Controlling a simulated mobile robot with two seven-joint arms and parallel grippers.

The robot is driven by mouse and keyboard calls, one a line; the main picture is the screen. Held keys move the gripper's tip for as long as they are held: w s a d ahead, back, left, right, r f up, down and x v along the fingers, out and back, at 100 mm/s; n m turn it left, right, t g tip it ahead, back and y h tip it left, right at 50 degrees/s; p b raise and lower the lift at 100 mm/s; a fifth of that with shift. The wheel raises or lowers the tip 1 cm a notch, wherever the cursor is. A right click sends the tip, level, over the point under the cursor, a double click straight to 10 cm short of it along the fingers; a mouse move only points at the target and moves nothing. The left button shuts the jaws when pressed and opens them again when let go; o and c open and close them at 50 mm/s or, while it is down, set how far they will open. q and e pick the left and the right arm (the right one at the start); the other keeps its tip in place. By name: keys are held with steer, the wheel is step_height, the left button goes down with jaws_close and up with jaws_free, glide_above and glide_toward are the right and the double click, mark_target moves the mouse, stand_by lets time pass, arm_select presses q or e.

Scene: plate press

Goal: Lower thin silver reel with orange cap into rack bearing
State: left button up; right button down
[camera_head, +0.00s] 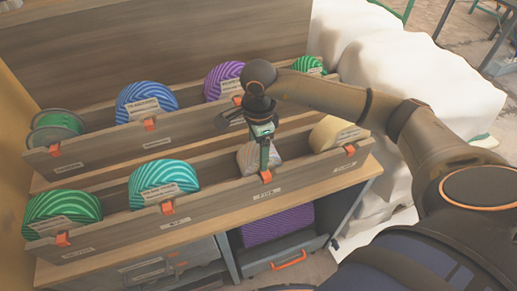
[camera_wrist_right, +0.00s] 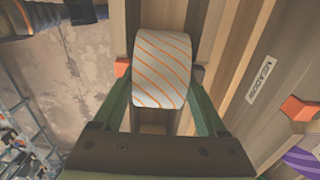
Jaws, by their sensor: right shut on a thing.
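The thin silver reel (camera_head: 247,159) has orange stripes. It is in the front row of the wooden rack (camera_head: 115,240), between a teal reel and a tan reel. My right gripper (camera_head: 265,149) comes down over it and is shut on it. In the right wrist view the silver reel (camera_wrist_right: 161,68) is between my two green fingers. An orange piece (camera_wrist_right: 122,66) shows at its left end and a dark piece at its right; I cannot tell whether the orange is its cap or part of the rack. Its lower part is hidden, so seating cannot be told.
The teal reel (camera_head: 163,184), the tan reel (camera_head: 335,134) and a green reel (camera_head: 62,209) stand in the front row. Blue (camera_head: 146,102) and purple (camera_head: 222,80) reels stand behind. Orange brackets sit on the front boards. A white covered stack (camera_head: 415,90) is at right.

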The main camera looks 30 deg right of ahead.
jaws_free()
stand_by(0.3)
step_height(320, 180, up, 13)
steer(key=shift+f, duration=0.2)
stand_by(0.8)
